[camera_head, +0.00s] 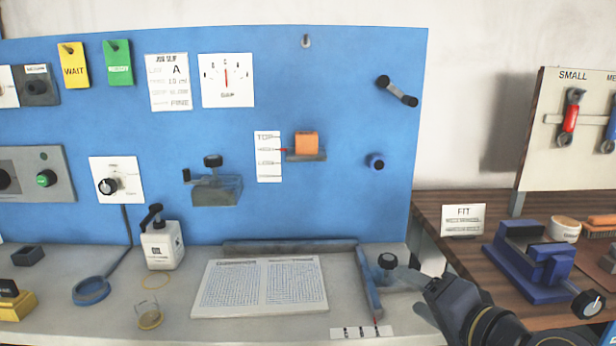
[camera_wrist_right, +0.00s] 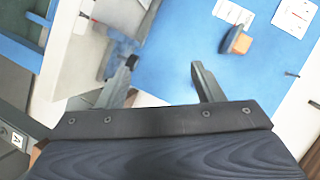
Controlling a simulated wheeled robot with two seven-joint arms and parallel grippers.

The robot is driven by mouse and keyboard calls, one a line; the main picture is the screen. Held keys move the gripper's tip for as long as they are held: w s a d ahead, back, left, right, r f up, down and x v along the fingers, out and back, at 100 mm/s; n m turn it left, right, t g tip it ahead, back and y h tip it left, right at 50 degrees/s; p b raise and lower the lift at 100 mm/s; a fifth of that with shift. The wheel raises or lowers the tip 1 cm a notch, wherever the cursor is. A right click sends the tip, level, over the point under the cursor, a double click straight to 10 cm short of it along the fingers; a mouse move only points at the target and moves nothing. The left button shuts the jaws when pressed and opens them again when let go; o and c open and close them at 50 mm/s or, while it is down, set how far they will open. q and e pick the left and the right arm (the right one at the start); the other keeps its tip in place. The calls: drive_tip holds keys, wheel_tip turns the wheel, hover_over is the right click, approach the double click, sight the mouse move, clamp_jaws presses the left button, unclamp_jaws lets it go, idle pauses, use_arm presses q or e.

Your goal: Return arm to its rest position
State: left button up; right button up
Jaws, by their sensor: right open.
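My right gripper (camera_head: 408,290) comes in from the lower right in the head view, over the right end of the grey bench. In the right wrist view its two fingers (camera_wrist_right: 163,68) stand wide apart with nothing between them. A dark knob (camera_head: 387,261) and a blue-grey bar (camera_head: 369,280) are close to its fingers; I cannot tell whether they touch. My left gripper is not in view.
A printed sheet (camera_head: 262,287) lies on the bench left of the gripper. The blue panel (camera_head: 340,210) rises behind, with an orange block (camera_head: 306,143) on a small shelf. A blue vise (camera_head: 532,258) stands on the wooden table at right.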

drive_tip(key=s+d+f+n+g+h, duration=0.1)
drive_tip(key=s+d+f+n+g, duration=0.2)
drive_tip(key=s+f, duration=0.6)
drive_tip(key=s+d+f+n+g+h, duration=0.1)
drive_tip(key=s+f+n+g, duration=0.35)
drive_tip(key=s+f, duration=0.4)
wheel_tip(320, 180, up, 15)
drive_tip(key=p, duration=1.5)
drive_tip(key=shift+r+m, duration=0.15)
drive_tip(key=shift+m, duration=0.3)
